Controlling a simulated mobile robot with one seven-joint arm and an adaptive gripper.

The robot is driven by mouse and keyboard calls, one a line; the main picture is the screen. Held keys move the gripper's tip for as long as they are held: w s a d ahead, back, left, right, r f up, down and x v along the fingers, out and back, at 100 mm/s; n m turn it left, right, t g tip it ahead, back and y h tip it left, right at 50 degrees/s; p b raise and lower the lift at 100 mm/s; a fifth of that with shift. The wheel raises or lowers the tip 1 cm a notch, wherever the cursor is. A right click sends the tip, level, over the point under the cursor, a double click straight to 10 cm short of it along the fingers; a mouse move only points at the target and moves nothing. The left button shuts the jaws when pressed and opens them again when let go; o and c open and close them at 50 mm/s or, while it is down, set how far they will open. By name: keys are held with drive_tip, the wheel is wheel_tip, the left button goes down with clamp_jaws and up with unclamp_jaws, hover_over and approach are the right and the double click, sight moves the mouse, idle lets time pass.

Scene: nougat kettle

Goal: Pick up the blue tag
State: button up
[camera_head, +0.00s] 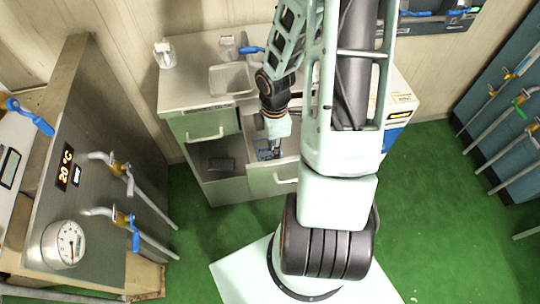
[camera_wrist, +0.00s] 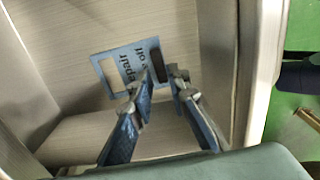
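The blue tag (camera_wrist: 122,66) lies flat in an open drawer in the wrist view. It has dark lettering, partly readable as "off" and "repair", and a pale rectangular cut-out or panel at its left end. My gripper (camera_wrist: 167,72) is open with a narrow gap between its fingertips, over the tag's right end. The left finger covers part of the tag. I cannot tell whether the fingers touch it. In the head view my gripper (camera_head: 270,150) reaches down into the drawer, where a small bluish patch shows beside it.
The drawer walls (camera_wrist: 222,60) stand close around my gripper. In the head view the counter (camera_head: 187,88) holds a sink (camera_head: 231,79) and a pale cup-like item (camera_head: 164,55). A panel with a gauge (camera_head: 66,243) and blue-handled valves stands left. Green floor is clear at right.

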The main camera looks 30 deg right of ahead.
wheel_tip(320, 180, down, 5)
drive_tip(key=shift+d+f+b, duration=0.1)
drive_tip(key=shift+f+b, duration=0.05)
drive_tip(key=shift+b, duration=0.55)
clamp_jaws()
wheel_tip(320, 180, up, 10)
drive_tip(key=p, duration=0.3)
